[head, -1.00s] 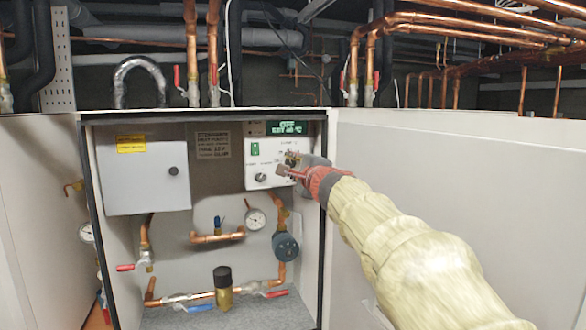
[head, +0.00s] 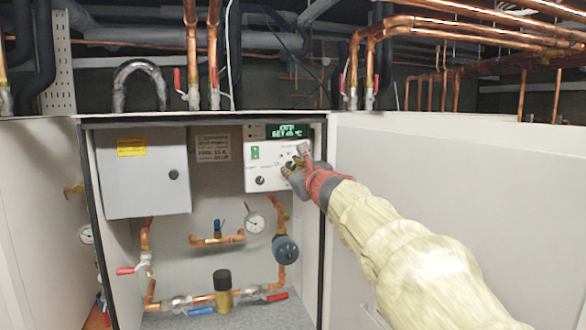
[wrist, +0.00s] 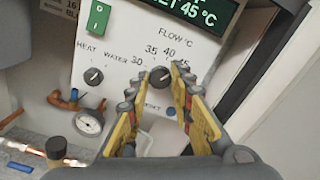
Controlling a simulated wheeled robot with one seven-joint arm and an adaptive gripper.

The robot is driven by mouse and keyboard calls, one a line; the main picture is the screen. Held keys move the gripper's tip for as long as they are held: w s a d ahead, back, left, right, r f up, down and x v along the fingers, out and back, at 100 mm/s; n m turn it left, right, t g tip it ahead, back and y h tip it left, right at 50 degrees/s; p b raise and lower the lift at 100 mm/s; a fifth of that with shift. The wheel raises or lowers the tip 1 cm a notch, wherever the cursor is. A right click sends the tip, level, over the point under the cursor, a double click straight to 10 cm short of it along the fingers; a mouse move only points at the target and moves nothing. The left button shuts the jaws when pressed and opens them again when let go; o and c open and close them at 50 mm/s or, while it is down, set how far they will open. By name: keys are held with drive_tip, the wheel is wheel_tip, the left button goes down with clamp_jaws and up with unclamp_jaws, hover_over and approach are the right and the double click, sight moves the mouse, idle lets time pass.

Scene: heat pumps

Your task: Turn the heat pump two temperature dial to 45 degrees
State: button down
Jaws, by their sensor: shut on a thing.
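The temperature dial (wrist: 160,77) is a dark round knob under the "FLOW °C" label on the white control panel (head: 253,172). Marks 30, 35, 40 and 45 run around it; the 45 mark is partly covered by a finger. My gripper (wrist: 160,88) is shut on the dial, one yellow-padded finger on each side, and it is turned at a tilt. In the head view, my gripper hides the dial. The green display (wrist: 198,14) above reads 45 °C in the wrist view; its upper line is cut off.
A second knob (wrist: 93,76) marked heat and water and a green switch (wrist: 97,16) are to the left. A blue button (wrist: 171,112) is below the dial. The open cabinet's right panel (head: 450,210) stands beside my arm. Pipes and a gauge (head: 255,221) lie below.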

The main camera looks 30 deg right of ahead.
drive_tip(key=shift+f+m, duration=0.15)
drive_tip(key=shift+m, duration=0.45)
drive_tip(key=c, duration=1.6)
unclamp_jaws()
drive_tip(key=shift+o, duration=0.2)
drive_tip(key=shift+s, duration=0.1)
drive_tip(key=v, duration=1.2)
